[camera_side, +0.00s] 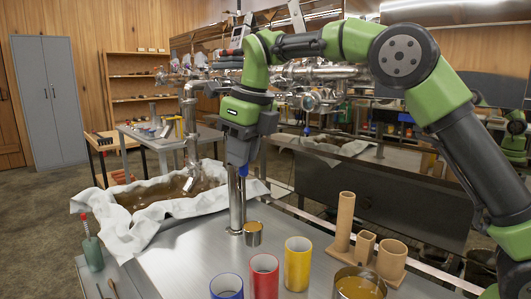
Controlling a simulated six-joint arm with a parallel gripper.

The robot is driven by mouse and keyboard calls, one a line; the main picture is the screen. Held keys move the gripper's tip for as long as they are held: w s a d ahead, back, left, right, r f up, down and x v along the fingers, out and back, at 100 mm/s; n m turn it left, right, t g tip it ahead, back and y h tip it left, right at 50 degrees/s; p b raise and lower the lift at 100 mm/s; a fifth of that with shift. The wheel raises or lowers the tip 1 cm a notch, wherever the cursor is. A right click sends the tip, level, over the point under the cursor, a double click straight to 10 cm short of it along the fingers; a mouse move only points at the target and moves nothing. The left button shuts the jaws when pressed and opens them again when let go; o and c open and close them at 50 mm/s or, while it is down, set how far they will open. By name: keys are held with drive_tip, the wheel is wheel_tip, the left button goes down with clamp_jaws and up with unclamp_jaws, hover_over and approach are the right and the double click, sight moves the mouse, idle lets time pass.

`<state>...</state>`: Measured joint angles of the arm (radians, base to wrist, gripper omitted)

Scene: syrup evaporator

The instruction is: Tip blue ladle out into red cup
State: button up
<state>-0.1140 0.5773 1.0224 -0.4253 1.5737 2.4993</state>
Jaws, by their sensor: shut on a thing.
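My gripper (240,163) points down above the metal table, shut on the blue handle end of the ladle. The blue ladle has a thin stem running down to a small metal bowl (253,234), which hangs upright low over the table or touches it; I cannot tell which. What the bowl holds is not clear. The red cup (264,280) stands upright in front of the bowl, nearer the camera, apart from it.
A blue cup (227,288) and a yellow cup (297,266) flank the red cup closely. A metal pot (360,284) with amber liquid and tan tubes (345,222) stand right. A shiny post (235,205) rises beside the ladle. A cloth-draped syrup basin (100,205) lies left.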

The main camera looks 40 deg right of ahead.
drive_tip(key=shift+w+a, duration=0.15)
drive_tip(key=shift+a, duration=0.1)
drive_tip(key=shift+d, duration=0.1)
drive_tip(key=s+d+f+m+t+y, duration=0.1)
drive_tip(key=s+d+f+t+y, duration=0.9)
drive_tip(key=f, duration=0.4)
drive_tip(key=shift+s+d+m+t+y, duration=0.4)
drive_tip(key=shift+d+t+y, duration=0.3)
drive_tip(key=shift+d+y, duration=0.5)
idle(3.2)
drive_tip(key=shift+d+f, duration=0.2)
drive_tip(key=shift+d, duration=0.05)
idle(1.6)
